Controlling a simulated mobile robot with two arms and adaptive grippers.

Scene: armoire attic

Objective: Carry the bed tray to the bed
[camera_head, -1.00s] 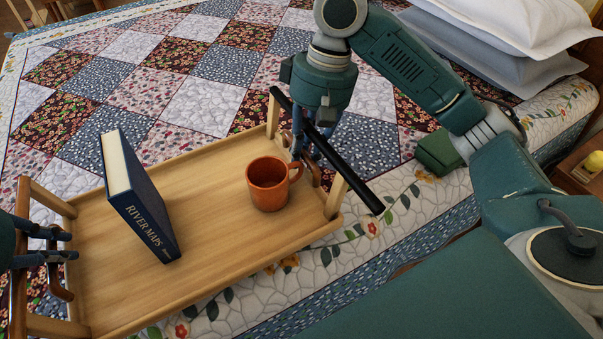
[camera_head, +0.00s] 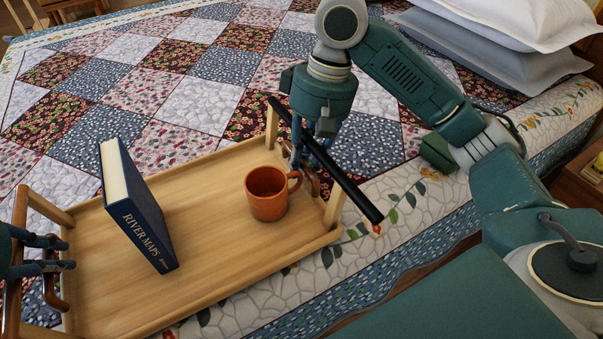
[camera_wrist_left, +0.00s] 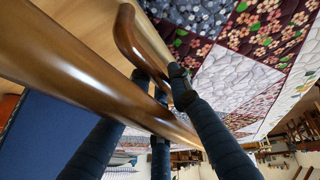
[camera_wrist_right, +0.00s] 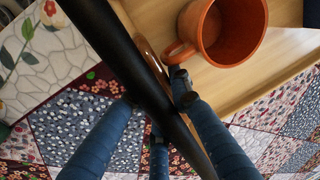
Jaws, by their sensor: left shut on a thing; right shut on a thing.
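The wooden bed tray (camera_head: 210,270) is over the near part of the bed (camera_head: 185,100); I cannot tell whether it touches the quilt. A dark blue book titled River Maps (camera_head: 143,222) stands upright on it, and an orange mug (camera_head: 267,195) stands near its right end. My left gripper (camera_head: 62,255) is shut on the tray's left handle, whose brown bar crosses the left wrist view (camera_wrist_left: 60,75). My right gripper (camera_head: 308,165) is shut on the right handle, beside the mug.
Grey and white pillows (camera_head: 500,45) are stacked at the back right of the bed. A wooden stand (camera_head: 580,185) is at the right edge. The quilt beyond the tray is clear.

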